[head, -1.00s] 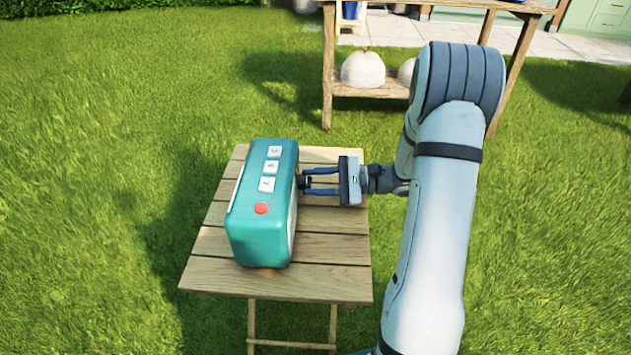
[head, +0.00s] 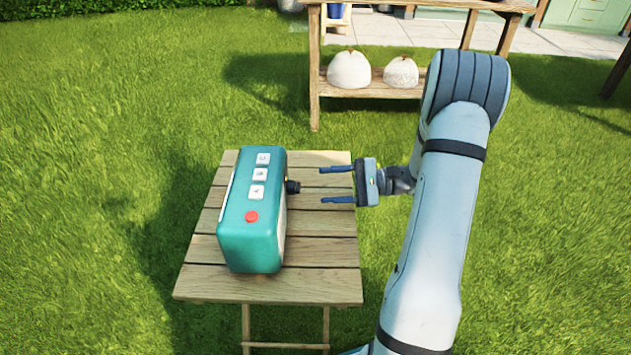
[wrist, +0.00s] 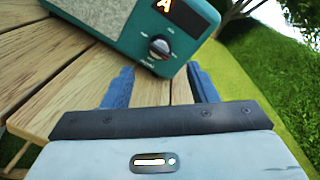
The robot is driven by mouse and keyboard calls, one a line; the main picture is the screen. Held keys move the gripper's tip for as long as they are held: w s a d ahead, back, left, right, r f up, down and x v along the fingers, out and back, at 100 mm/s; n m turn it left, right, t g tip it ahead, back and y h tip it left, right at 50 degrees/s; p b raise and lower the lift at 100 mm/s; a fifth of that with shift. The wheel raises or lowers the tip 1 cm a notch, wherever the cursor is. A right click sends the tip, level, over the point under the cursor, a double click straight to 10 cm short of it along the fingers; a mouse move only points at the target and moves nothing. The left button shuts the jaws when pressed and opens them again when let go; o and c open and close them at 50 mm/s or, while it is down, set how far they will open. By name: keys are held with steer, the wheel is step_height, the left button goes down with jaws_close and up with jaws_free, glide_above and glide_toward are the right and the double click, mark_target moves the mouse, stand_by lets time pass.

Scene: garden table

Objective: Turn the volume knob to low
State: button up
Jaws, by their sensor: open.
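A teal radio (head: 240,250) stands on the slatted wooden table, with white buttons and a red button on top. Its dark volume knob (head: 293,187) sticks out from the right side. In the wrist view the knob (wrist: 161,47) sits below a dark display with an orange character; small marks ring it, too blurred to read. My gripper (head: 323,185) is open and empty, to the right of the knob and apart from it. Its two fingers point at the radio, one on either side of the knob's line. I cannot tell the knob's setting for sure.
The small wooden table (head: 320,255) has bare slats to the right of and in front of the radio. A wooden shelf bench (head: 314,80) with two pale gourd-like objects (head: 349,70) stands behind. Grass surrounds the table.

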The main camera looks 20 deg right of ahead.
mark_target(294, 188)
steer(key=shift+s+d, duration=0.15)
steer(key=shift+d, duration=0.35)
steer(key=m+p, duration=0.1)
steer(key=p, duration=0.1)
steer(key=shift+r+p, duration=0.3)
steer(key=shift+r, duration=0.1)
steer(key=shift+m+p, duration=0.7)
steer(key=shift+p, duration=0.25)
steer(key=shift+m+p, duration=0.7)
steer(key=shift+p, duration=0.1)
steer(key=shift+a+f+m+g+y+p, duration=0.25)
steer(key=shift+f+m+y+p, duration=0.2)
steer(key=shift+m, duration=0.25)
steer(key=shift+w+a+f, duration=0.1)
steer(key=shift+w+a, duration=0.1)
steer(key=shift+a, duration=0.1)
steer(key=b+x, duration=0.2)
steer(key=x, duration=0.5)
steer(key=shift+f, duration=0.1)
